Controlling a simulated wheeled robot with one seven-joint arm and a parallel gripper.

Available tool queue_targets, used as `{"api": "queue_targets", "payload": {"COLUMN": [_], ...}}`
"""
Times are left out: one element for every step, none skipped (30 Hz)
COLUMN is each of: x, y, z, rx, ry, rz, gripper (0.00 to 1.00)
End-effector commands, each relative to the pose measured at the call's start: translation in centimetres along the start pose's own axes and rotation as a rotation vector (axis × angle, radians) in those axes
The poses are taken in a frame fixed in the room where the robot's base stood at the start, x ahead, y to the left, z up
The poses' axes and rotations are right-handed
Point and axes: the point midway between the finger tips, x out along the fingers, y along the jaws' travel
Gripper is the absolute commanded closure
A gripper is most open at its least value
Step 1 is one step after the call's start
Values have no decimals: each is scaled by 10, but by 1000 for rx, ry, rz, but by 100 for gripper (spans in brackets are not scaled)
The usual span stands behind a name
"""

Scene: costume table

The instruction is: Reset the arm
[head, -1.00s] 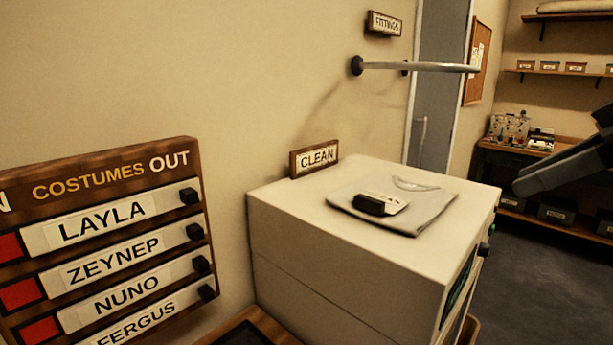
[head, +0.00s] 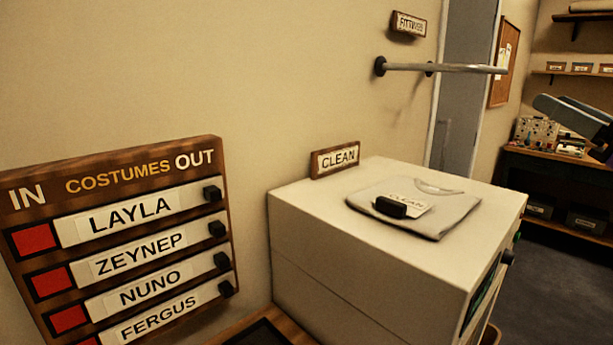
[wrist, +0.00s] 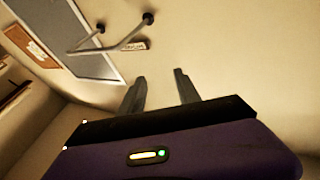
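My gripper (wrist: 160,88) shows in the wrist view with its two dark fingers apart and nothing between them. Beyond the fingers is bare wall. In the head view only part of my arm shows at the right edge, raised above the back worktable; the gripper's fingers cannot be made out there. A folded grey shirt (head: 452,212) with a black clip (head: 391,208) and a tag reading CLEAN (head: 411,196) lies on top of the white cabinet (head: 300,215), apart from my arm.
The COSTUMES board (head: 120,190) with name slides and red squares is at left. A CLEAN sign (head: 335,158) stands at the cabinet's back edge. A metal rail (head: 445,68) juts from the wall below a FITTINGS sign (head: 409,24). Dark floor (head: 560,275) is open at right.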

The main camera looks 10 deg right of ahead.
Motion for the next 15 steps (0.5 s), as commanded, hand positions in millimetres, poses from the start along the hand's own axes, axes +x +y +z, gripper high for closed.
{"api": "queue_targets", "payload": {"x": [-4, -6, -10, -14, -17, -22, -26, -31, -37, -42, -47, -54, -60, -65, -74], "y": [2, 3, 5, 6, 7, 8, 8, 8, 7, 6, 5, 3, 1, -2, -5], "z": [11, 16, 23, 28, 34, 43, 50, 57, 67, 75, 83, 94, 102, 111, 122], "rx": [33, 46, 63, 74, 84, 98, 108, 117, 127, 135, 142, 149, 154, 159, 163], "ry": [46, 73, 105, 129, 150, 175, 192, 208, 226, 238, 248, 260, 266, 270, 275], "rz": [28, 47, 73, 92, 112, 138, 157, 178, 203, 222, 242, 267, 286, 303, 328], "gripper": [61, 61, 61, 61, 61, 61, 61, 61, 61, 61, 61, 61, 61, 61, 61]}}
